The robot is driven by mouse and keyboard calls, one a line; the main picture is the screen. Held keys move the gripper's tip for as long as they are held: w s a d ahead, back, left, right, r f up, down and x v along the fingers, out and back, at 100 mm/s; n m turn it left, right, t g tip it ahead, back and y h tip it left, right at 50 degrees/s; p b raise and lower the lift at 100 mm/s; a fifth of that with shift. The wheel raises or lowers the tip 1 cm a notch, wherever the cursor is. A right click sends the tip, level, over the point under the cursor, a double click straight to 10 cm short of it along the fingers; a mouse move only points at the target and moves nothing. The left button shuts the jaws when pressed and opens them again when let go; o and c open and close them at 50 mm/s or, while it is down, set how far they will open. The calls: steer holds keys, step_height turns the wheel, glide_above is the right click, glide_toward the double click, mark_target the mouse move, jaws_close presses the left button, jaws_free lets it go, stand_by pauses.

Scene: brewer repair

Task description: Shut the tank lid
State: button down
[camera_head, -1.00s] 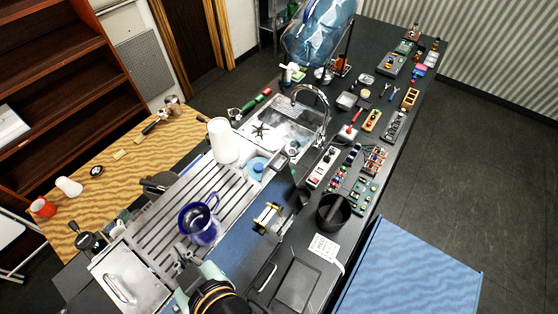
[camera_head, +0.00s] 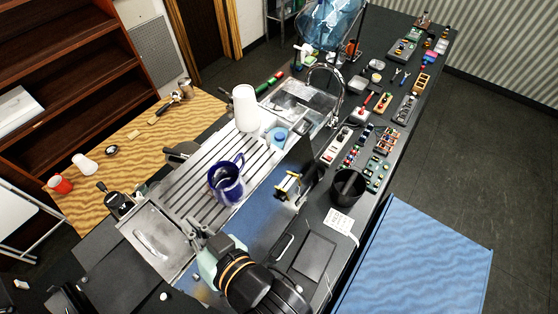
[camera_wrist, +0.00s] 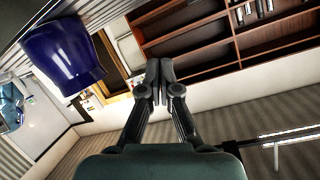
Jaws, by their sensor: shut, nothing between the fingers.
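A silver panel with a bar handle (camera_head: 155,243) lies at the near end of the ribbed silver machine top (camera_head: 200,185) in the head view. It looks like the tank lid, but I cannot tell whether it sits fully shut. My gripper (camera_wrist: 158,82) is shut and empty in the wrist view, its fingertips together. In the head view its pale green body is beside the panel's right side, and my arm partly hides the fingers. A dark blue mug (camera_head: 227,180) stands on the ribbed top. It also looms large at upper left in the wrist view (camera_wrist: 62,52).
A white cup (camera_head: 246,108) stands at the far end of the machine. A black bin (camera_head: 348,188) and several small parts are on the dark counter to the right. A wooden table (camera_head: 140,140) lies left of the machine. Open brown shelves (camera_wrist: 200,40) fill the wrist view's background.

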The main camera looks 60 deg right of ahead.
steer(key=s+d+f+m+t+h+b, duration=0.1)
steer(key=s+d+f+m+h+b, duration=0.15)
steer(key=d+m, duration=0.35)
steer(key=s+d+f+m+t+h+b, duration=0.1)
steer(key=s+d+f+m+h+b, duration=0.15)
steer(key=d+m, duration=0.45)
steer(key=m+g+h+b, duration=0.1)
steer(key=m+h+b, duration=0.2)
steer(key=m+h, duration=0.35)
glide_toward(301, 133)
steer(key=s+a+f, duration=0.1)
steer(key=a+f, duration=0.3)
steer(key=s+d+m+g+h+b, duration=0.1)
steer(key=s+d+m+g+h, duration=0.1)
steer(key=s+d+m+h, duration=0.3)
steer(key=w+d+r+y+p, duration=0.2)
steer(key=w+d+r+p, duration=0.2)
steer(key=w, duration=0.6)
steer(key=shift+d+r+t+y+p, duration=0.2)
steer(key=shift+d+t+y+p, duration=0.2)
steer(key=shift+d, duration=0.7)
steer(key=shift+m, duration=0.25)
